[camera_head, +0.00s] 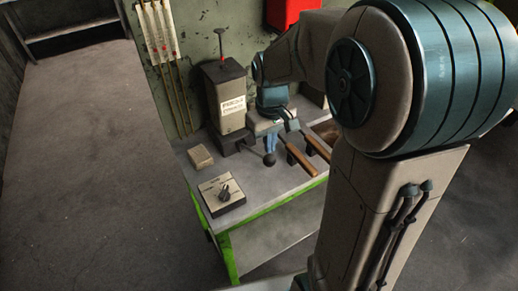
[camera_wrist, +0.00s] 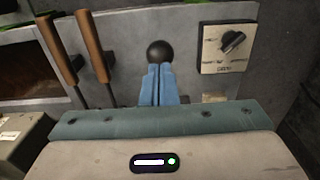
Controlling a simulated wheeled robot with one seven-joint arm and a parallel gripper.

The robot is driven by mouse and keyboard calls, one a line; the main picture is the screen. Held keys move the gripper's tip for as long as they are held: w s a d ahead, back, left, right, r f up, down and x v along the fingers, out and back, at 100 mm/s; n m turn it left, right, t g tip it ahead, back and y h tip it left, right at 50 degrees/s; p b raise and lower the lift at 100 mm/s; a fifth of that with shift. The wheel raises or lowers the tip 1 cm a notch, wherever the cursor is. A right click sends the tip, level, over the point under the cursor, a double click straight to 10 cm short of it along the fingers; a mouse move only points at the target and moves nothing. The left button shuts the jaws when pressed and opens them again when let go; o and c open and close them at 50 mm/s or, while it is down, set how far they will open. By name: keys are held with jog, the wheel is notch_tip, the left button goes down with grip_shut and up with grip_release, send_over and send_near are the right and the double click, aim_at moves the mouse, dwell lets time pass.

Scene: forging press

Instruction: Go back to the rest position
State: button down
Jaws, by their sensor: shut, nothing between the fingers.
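My gripper (camera_head: 269,144) is over the workbench (camera_head: 258,190), its two blue fingers pressed together and empty. In the wrist view the shut gripper (camera_wrist: 157,70) points at a black ball knob (camera_wrist: 158,52), which shows just past the fingertips. The ball knob (camera_head: 269,160) is also just below the fingers in the head view. I cannot tell whether the fingers touch it. Its stem is hidden.
A dial box (camera_head: 222,193) and a small beige block (camera_head: 200,157) are on the bench, left of my gripper. A labelled grey machine (camera_head: 230,105) stands behind. Wooden handles (camera_head: 302,160) stick out to the right. Open floor (camera_head: 90,180) lies left.

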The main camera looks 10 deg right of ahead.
jog(key=shift+s, duration=0.1)
jog(key=shift+s+r, duration=0.25)
jog(key=s+r+m+t, duration=0.3)
jog(key=s+r, duration=0.1)
jog(key=s, duration=1)
jog(key=shift+d+m, duration=0.3)
dwell(0.8)
